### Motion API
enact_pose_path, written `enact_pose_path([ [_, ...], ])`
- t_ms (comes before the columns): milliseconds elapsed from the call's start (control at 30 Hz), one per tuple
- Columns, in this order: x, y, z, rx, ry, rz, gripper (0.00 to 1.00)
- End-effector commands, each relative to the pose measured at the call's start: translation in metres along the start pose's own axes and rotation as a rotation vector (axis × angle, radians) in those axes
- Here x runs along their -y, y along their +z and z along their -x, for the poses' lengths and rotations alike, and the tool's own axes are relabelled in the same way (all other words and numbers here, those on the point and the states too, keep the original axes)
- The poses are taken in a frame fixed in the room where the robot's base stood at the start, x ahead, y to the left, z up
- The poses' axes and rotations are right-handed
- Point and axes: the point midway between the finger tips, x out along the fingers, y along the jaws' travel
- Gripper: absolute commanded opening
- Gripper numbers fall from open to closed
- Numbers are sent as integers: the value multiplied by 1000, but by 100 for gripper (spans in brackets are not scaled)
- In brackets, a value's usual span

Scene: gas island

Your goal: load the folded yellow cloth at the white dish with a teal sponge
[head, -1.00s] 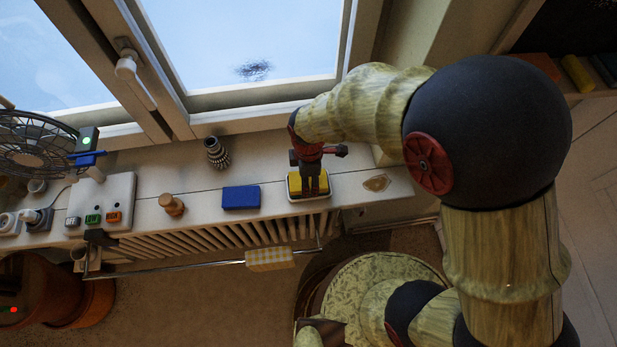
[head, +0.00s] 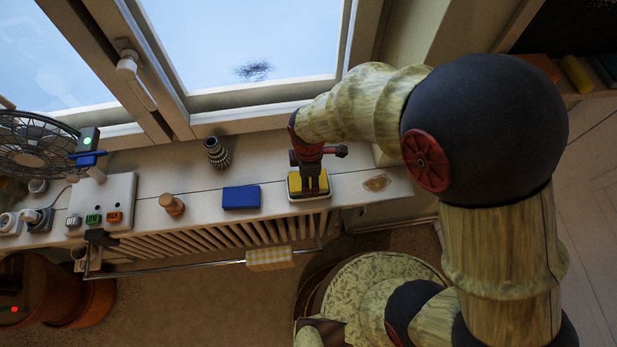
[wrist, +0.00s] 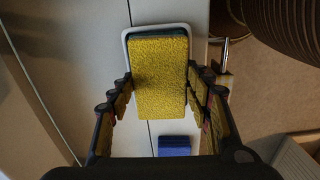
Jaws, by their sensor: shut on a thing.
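The folded yellow cloth (head: 296,182) is at the white dish (head: 327,195) on the sill, below the window. In the wrist view the cloth (wrist: 160,75) is a rough yellow block lying lengthwise between my fingers, over the white dish (wrist: 127,42). A thin dark teal edge, likely the sponge (wrist: 193,42), shows beside the cloth; the rest of it is hidden. My gripper (head: 311,186) points down and is shut on the cloth, with fingers on both long sides. It also shows in the wrist view (wrist: 160,82). I cannot tell whether the cloth rests on the sponge.
A blue block (head: 241,197) lies left of the dish. Beyond it are a wooden peg (head: 172,204), a dark ridged metal part (head: 216,153), a switch panel (head: 104,203) and a fan (head: 35,148). A checked cloth (head: 269,259) hangs on the rail below the sill.

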Motion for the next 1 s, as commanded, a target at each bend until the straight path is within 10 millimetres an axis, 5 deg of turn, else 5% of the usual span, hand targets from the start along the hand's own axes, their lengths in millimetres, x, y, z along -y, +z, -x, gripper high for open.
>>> enact_pose_path([
  [1000,0,0,70,0,0,0,29],
])
